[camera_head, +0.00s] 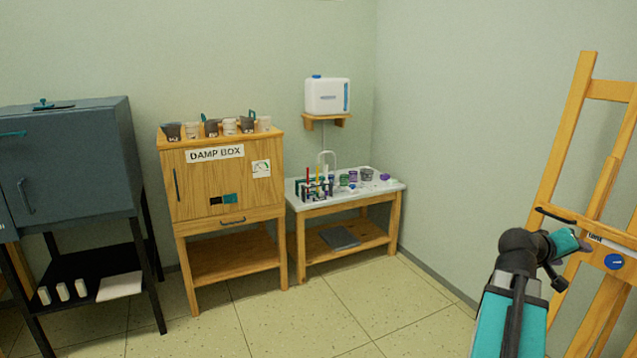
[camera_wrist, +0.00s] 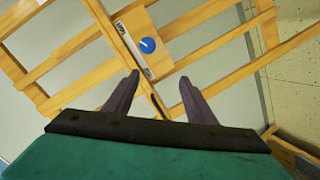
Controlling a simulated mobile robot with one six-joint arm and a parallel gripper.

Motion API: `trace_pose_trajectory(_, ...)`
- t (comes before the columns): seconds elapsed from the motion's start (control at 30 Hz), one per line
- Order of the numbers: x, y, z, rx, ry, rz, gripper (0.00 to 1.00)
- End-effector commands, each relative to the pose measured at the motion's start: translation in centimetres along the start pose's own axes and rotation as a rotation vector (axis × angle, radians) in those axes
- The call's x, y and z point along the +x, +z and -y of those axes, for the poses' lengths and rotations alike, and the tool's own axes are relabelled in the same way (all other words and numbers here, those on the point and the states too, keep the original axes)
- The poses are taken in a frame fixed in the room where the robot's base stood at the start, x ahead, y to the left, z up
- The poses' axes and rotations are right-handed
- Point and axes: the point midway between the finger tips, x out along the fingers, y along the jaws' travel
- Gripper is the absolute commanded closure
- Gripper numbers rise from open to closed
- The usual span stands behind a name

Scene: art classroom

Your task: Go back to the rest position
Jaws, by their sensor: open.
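My gripper (camera_wrist: 160,85) is open in the wrist view, with its two dark fingers apart and nothing between them. Behind the fingers is a wooden easel (camera_wrist: 205,45) with a blue round mark (camera_wrist: 147,45) on a small board. In the head view my teal and black arm rises at the lower right, in front of the easel (camera_head: 566,135).
A dark blue cabinet (camera_head: 70,160) on a black stand is at left. The wooden damp box (camera_head: 225,190) has several cups on top. A side table (camera_head: 300,207) holds jars and tools. A white water container (camera_head: 327,96) sits on a wall shelf. The tiled floor (camera_head: 300,320) is clear.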

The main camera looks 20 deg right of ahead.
Motion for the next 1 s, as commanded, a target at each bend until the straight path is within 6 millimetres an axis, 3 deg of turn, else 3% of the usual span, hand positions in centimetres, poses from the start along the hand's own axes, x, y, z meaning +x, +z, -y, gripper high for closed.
trace_pose_trajectory(0.2, -1.7, -2.6, 8.2, -0.088, -0.102, -0.025, 0.49)
trace_pose_trajectory(0.47, -4.2, -3.5, 18.3, -0.193, -0.223, -0.042, 0.49)
trace_pose_trajectory(0.77, -8.4, -2.2, 29.4, -0.306, -0.368, -0.042, 0.49)
trace_pose_trajectory(1.0, -12.4, 0.5, 37.4, -0.393, -0.482, -0.024, 0.49)
